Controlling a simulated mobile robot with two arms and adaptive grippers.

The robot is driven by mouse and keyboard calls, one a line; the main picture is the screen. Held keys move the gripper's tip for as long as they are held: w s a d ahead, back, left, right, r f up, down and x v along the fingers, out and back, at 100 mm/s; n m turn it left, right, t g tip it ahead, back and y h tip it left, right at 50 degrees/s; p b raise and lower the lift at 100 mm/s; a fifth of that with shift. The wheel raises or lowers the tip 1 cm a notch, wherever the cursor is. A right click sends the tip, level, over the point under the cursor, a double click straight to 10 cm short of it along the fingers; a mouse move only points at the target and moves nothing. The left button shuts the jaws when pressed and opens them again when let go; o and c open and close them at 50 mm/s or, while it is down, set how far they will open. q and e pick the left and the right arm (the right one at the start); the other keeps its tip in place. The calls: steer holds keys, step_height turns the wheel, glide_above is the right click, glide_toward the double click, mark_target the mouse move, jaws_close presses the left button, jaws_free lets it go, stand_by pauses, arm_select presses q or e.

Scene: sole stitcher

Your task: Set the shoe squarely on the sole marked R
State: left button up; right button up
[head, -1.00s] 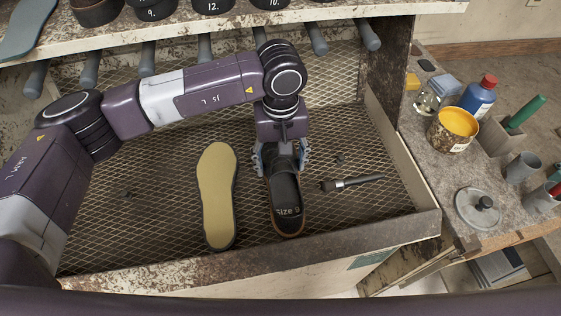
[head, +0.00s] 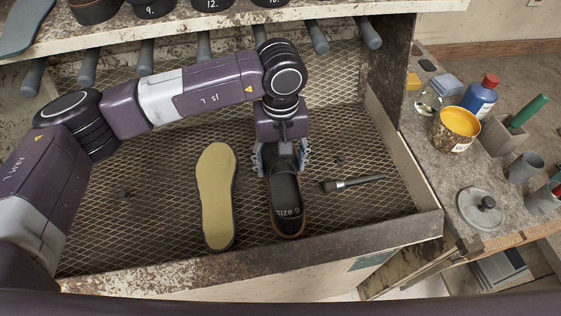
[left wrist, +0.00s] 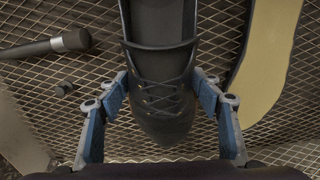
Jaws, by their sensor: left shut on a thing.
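The black shoe (head: 287,197) has a brown edge and "size 9" on its insole. It sits at the middle of the mesh tray, heel towards me; its laced toe shows in the left wrist view (left wrist: 160,95). A tan sole with a dark rim (head: 217,196) lies just left of the shoe, apart from it. No R mark is readable on it. My left gripper (head: 281,160) is shut on the shoe's toe end, with blue fingers on both sides, also in the left wrist view (left wrist: 161,105). Whether the shoe touches the mesh cannot be told. My right gripper is not in view.
A brush (head: 352,183) lies right of the shoe on the mesh tray (head: 150,215). The tray has raised walls at the front and right. A yellow tin (head: 455,130), a blue bottle (head: 478,97) and a metal lid (head: 482,208) stand on the right bench.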

arm_select(q)
steer(key=o, duration=1.5)
steer(key=shift+c, duration=0.2)
step_height(320, 180, up, 12)
